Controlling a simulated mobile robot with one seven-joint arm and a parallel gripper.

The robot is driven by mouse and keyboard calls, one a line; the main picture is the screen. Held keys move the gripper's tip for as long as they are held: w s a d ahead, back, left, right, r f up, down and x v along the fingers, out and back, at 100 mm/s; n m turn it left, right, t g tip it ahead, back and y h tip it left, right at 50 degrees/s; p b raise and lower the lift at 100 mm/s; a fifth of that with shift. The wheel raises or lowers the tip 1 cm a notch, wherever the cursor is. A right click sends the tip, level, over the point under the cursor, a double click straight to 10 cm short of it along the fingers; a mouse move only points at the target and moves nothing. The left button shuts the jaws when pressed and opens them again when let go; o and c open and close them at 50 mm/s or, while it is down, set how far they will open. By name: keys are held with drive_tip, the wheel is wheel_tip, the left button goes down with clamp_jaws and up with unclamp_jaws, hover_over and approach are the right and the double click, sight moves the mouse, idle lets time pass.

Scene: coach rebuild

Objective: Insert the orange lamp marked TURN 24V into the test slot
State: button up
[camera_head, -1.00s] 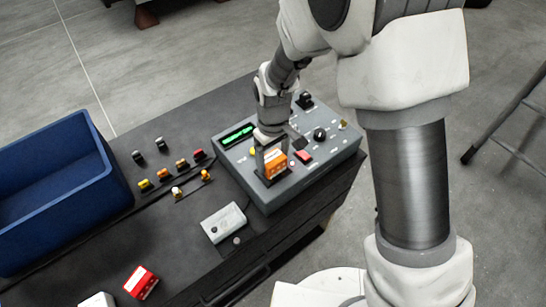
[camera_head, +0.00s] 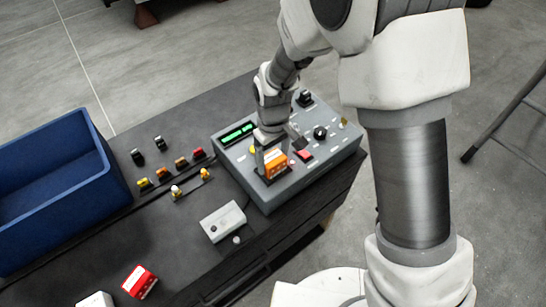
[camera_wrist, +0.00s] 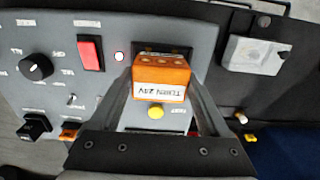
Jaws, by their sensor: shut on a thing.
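The orange lamp (camera_head: 274,161) bears a white label that reads TURN 24V in the wrist view (camera_wrist: 161,78). My gripper (camera_head: 269,158) is shut on it, with one finger on each side. The lamp is at the dark test slot (camera_wrist: 163,48) near the front edge of the grey test panel (camera_head: 238,161). The lamp and fingers hide most of the slot, so I cannot tell how deep the lamp sits in it.
The panel carries a red button (camera_head: 305,155), a black knob (camera_head: 320,133) and a green display (camera_head: 237,133). A white box (camera_head: 223,221), a red block (camera_head: 139,281), several small coloured lamps (camera_head: 181,162) and a blue bin (camera_head: 62,190) are on the dark bench.

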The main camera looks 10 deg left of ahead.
sight(273, 158)
drive_tip(key=shift+r, duration=0.45)
drive_tip(key=shift+f+b, duration=0.5)
drive_tip(key=shift+f, duration=0.2)
idle(1.5)
drive_tip(key=o, duration=1.2)
wheel_tip(273, 158, up, 11)
drive_tip(key=p, duration=0.7)
